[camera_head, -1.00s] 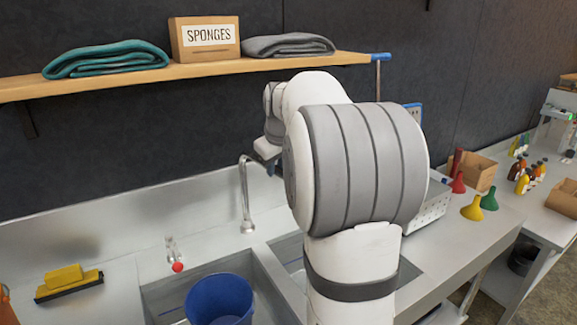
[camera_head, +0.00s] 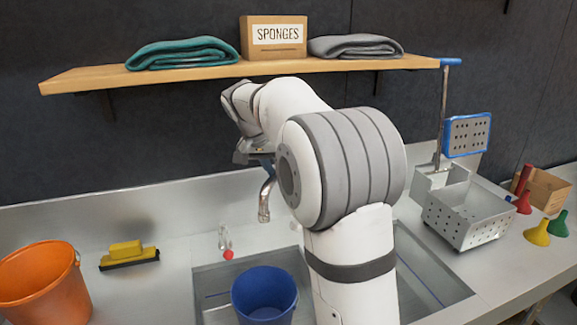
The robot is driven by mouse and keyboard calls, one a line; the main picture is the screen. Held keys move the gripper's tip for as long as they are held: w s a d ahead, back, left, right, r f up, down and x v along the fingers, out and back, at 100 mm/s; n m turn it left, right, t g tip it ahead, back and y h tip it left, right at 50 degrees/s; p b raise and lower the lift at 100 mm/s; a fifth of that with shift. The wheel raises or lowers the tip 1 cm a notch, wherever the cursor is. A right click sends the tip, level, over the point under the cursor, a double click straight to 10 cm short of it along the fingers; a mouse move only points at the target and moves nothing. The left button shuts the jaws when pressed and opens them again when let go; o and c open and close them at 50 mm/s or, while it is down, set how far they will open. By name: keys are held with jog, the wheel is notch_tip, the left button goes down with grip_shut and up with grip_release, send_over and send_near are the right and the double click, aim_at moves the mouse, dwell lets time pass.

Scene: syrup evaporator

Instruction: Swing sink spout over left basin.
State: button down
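The metal sink spout (camera_head: 266,195) stands behind the basins, near the divider between them. Its upper part is close to my gripper (camera_head: 256,158), and part of it is hidden. My gripper is at the spout's top, but its fingers are too small and covered to show whether they touch or grip it. The left basin (camera_head: 212,283) has a blue bucket (camera_head: 264,295) in it. The right basin (camera_head: 432,285) is partly hidden behind my arm.
A wooden shelf (camera_head: 200,75) with towels and a sponges box (camera_head: 274,37) runs above my gripper. A small tap with a red knob (camera_head: 228,254) is left of the spout. An orange bucket (camera_head: 42,285) stands left, a perforated metal basket (camera_head: 468,215) right.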

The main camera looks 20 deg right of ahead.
jog(key=shift+w+a+r+m, duration=0.1)
jog(key=shift+w+a+m, duration=0.35)
jog(key=shift+a+m, duration=0.05)
jog(key=c, duration=1.3)
grip_release()
jog(key=shift+w, duration=0.1)
jog(key=shift+o, duration=0.2)
jog(key=shift+a, duration=0.1)
jog(key=v, duration=0.7)
jog(key=shift+a+r, duration=0.2)
jog(key=shift+r, duration=0.1)
jog(key=s+f+n+y, duration=0.1)
jog(key=s+f, duration=0.4)
jog(key=s, duration=0.5)
jog(key=s+f+n+y, duration=0.2)
jog(key=s+f+n, duration=0.2)
jog(key=s, duration=0.7)
jog(key=s+f+n+t+y, duration=0.1)
jog(key=s+f+n, duration=0.2)
jog(key=s+f, duration=0.4)
jog(key=s, duration=0.3)
jog(key=shift+s+a+f, duration=0.2)
jog(key=shift+s+f, duration=0.15)
jog(key=shift+s, duration=0.05)
